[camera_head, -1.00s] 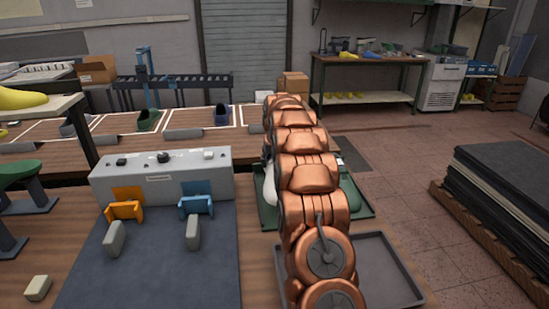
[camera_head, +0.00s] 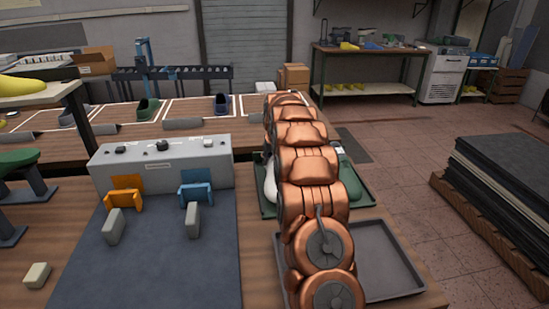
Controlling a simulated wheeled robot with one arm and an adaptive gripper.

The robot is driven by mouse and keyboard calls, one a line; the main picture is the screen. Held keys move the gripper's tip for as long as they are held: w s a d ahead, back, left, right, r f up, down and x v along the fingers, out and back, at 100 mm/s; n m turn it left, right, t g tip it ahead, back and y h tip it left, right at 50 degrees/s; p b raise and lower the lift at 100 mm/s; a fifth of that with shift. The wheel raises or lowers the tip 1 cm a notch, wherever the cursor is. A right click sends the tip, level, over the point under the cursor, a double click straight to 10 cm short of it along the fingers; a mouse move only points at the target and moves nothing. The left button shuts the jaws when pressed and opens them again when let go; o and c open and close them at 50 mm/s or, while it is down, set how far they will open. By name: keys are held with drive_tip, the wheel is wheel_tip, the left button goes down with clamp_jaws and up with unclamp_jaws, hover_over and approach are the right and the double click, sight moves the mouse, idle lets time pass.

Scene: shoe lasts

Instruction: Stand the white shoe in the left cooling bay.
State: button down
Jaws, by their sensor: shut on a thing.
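A white shoe (camera_head: 270,183) shows only as a pale sliver at the left edge of my copper arm, over the green tray (camera_head: 262,208). The arm hides most of it, so I cannot tell whether it lies on the tray or is held. My gripper is hidden behind the arm. On the back bench are white-outlined bays (camera_head: 110,117) with a grey-blue shoe (camera_head: 68,116) at the left, a green shoe (camera_head: 147,108) and a blue shoe (camera_head: 221,104). I cannot tell which of these is the left cooling bay.
A grey console (camera_head: 162,177) with an orange clamp (camera_head: 125,196) and a blue clamp (camera_head: 196,192) stands left of the arm. A dark green shoe (camera_head: 351,182) lies on the green tray. An empty grey tray (camera_head: 375,260) is at the front right. A shelf post (camera_head: 80,125) stands at the left.

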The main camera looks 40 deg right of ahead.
drive_tip(key=shift+f+b, duration=0.5)
drive_tip(key=shift+f, duration=0.75)
drive_tip(key=shift+f, duration=0.2)
drive_tip(key=shift+c, duration=1.2)
unclamp_jaws()
drive_tip(key=shift+f, duration=0.1)
drive_tip(key=v, duration=1.2)
